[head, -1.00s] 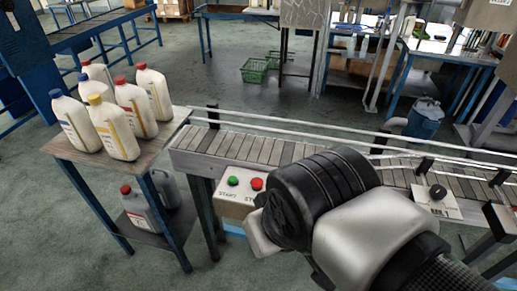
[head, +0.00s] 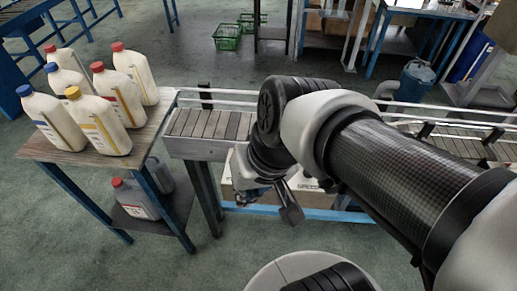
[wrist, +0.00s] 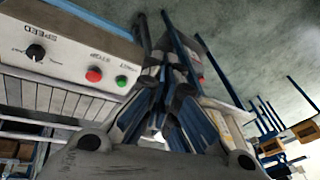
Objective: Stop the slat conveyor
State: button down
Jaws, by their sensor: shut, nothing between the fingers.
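The slat conveyor (head: 208,124) runs left to right behind my arm, its slats also showing in the wrist view (wrist: 50,95). Its pale control panel (wrist: 75,50) is at upper left in the wrist view, with a red stop button (wrist: 94,74), a green start button (wrist: 121,80) and a black speed knob (wrist: 36,50). In the head view my arm hides both buttons. My gripper (head: 291,214) points down in front of the panel. In the wrist view my gripper (wrist: 167,70) is shut and empty, to the right of the buttons and apart from them.
A wooden-topped side table (head: 165,110) with several white bottles stands left of the conveyor. A grey jug (head: 135,199) is on its lower shelf. Metal guide rails (head: 235,95) run along the conveyor. The floor (head: 90,250) in front is clear.

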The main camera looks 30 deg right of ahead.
jog(key=w+d+m+y+p, duration=0.2)
jog(key=w+m+y+p, duration=0.2)
jog(key=w+m, duration=0.4)
jog(key=w+d+f+m+t+p, duration=0.3)
jog(key=w+d+f+m, duration=0.3)
jog(key=d, duration=0.5)
jog(key=w+m+t, duration=0.1)
jog(key=w+m, duration=0.1)
jog(key=m, duration=0.1)
jog(key=shift+w+d, duration=0.2)
jog(key=shift+d, duration=0.15)
jog(key=shift+f, duration=0.1)
notch_tip(320, 180, down, 8)
jog(key=b, duration=0.5)
jog(key=shift+r, duration=0.2)
jog(key=shift+f+b, duration=0.55)
jog(key=shift+b, duration=0.25)
jog(key=shift+f+b, duration=0.4)
jog(key=shift+b, duration=0.25)
